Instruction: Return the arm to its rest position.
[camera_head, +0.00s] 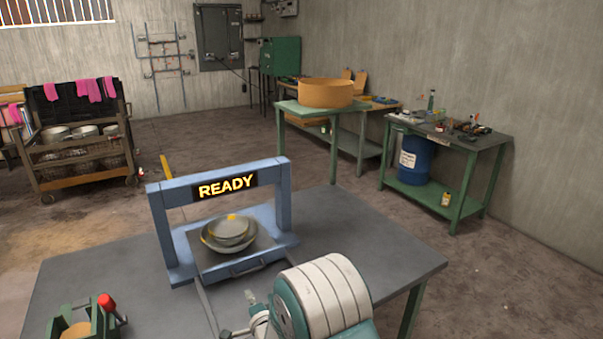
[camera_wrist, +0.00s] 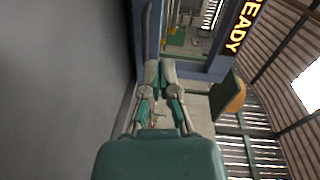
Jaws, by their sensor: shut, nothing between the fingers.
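My gripper (camera_wrist: 160,72) is shut and empty, with its fingertips together in the wrist view. In the head view, my gripper (camera_head: 250,312) is partly hidden by my own arm at the bottom centre, in front of the blue frame (camera_head: 168,235). The frame carries a lit sign (camera_head: 226,187) reading "READY". Metal bowls (camera_head: 230,236) with a yellow mark sit on a dark plate inside the frame, apart from my gripper. In the wrist view, the "READY" sign (camera_wrist: 245,25) shows sideways at the upper right.
The grey worktable (camera_head: 375,240) has bare room to the right of the frame. A green fixture with a red-knobbed lever (camera_head: 106,303) stands at its front left. Beyond are a cart (camera_head: 75,145), a green stand with an orange round tub (camera_head: 326,93) and a tool bench (camera_head: 455,140).

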